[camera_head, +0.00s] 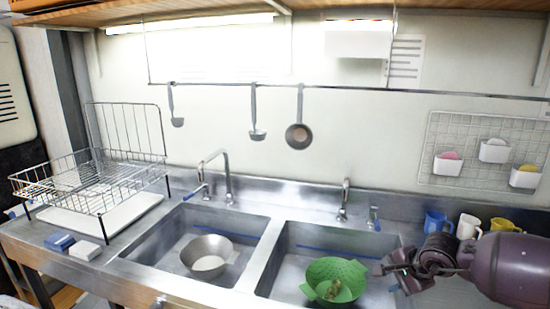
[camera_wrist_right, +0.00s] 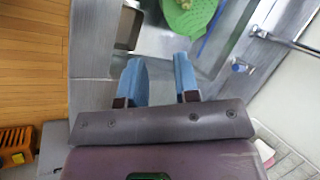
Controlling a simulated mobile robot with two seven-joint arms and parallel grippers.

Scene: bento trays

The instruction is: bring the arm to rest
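My right arm (camera_head: 512,268) comes in from the right edge in the head view and reaches left over the right side of the right sink. Its gripper (camera_head: 386,270) is to the right of the green colander (camera_head: 318,272), apart from it. In the right wrist view the two blue fingers of the right gripper (camera_wrist_right: 158,62) stand apart with nothing between them, so it is open and empty. The green colander also shows beyond the fingers in that view (camera_wrist_right: 180,20). My left gripper is in neither view.
The colander holds small yellowish-green food in the right sink. A metal bowl (camera_head: 208,256) sits in the left sink. Faucets (camera_head: 343,200) rise behind. Blue (camera_head: 436,222), white (camera_head: 467,227) and yellow (camera_head: 505,226) mugs stand behind my right arm. A dish rack (camera_head: 95,182) is at left.

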